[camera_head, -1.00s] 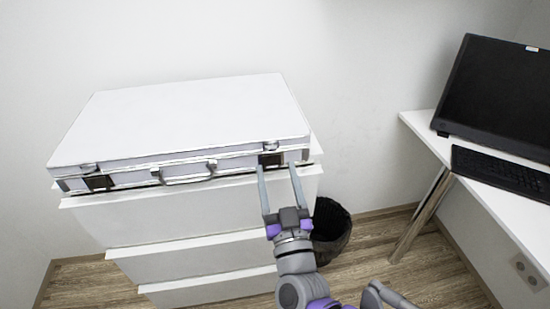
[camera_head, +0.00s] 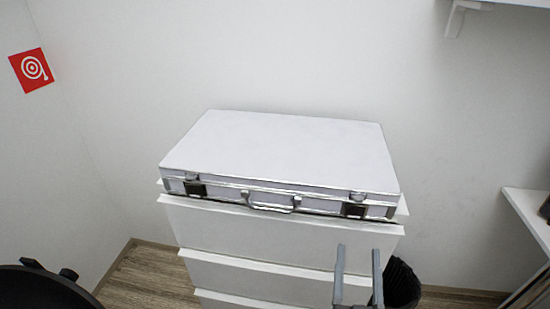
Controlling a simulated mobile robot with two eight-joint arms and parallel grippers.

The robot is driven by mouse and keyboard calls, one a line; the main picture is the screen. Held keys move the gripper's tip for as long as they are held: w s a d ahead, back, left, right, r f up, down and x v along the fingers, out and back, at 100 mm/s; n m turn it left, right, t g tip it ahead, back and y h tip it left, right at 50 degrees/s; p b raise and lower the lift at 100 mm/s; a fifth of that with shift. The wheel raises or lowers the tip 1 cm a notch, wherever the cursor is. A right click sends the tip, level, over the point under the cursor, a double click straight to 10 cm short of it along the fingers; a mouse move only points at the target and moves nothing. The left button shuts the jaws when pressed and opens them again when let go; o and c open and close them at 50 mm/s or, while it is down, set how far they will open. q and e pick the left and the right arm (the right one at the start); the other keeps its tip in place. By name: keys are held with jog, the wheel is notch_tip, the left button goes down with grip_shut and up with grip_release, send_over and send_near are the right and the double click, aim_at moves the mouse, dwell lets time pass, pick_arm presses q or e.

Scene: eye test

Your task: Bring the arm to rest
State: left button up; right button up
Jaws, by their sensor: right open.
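My right gripper (camera_head: 358,277) shows at the bottom edge, right of the middle. Its two grey fingers point up and stand apart, with nothing between them. The fingers appear in front of the lower right part of a white drawer unit (camera_head: 285,228); I cannot tell how far they are from it. The rest of the right arm is out of the picture. My left gripper is not in view.
A closed white case (camera_head: 280,150) with a handle and two latches lies on the drawer unit. A black bin (camera_head: 402,283) stands right of it. A white desk edge (camera_head: 528,215) is at far right, a dark object (camera_head: 40,288) at lower left. A red sign (camera_head: 31,71) hangs on the wall.

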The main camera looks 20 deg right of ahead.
jog(key=w+a+f+n+g+y, duration=0.2)
jog(key=w+a+f+n+y, duration=0.15)
jog(key=a+f+y, duration=0.25)
jog(key=w+a+f+n+g+y, duration=0.2)
jog(key=a+f+n+g+y, duration=0.15)
jog(key=a+f+y, duration=0.25)
jog(key=s+d+f+g, duration=0.2)
jog(key=s+f+g, duration=0.6)
jog(key=s+f, duration=0.15)
pick_arm(q)
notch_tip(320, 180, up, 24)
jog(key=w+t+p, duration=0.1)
jog(key=p, duration=1.9)
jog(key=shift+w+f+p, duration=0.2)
jog(key=shift+p, duration=0.1)
pick_arm(e)
notch_tip(320, 180, up, 22)
jog(key=h, duration=0.1)
jog(key=shift+w+d+r+m, duration=0.15)
jog(key=shift+w+r+m, duration=0.1)
jog(key=shift+w+m, duration=0.2)
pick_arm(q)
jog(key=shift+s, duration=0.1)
pick_arm(e)
jog(key=shift+s+t, duration=0.1)
jog(key=shift+t, duration=0.15)
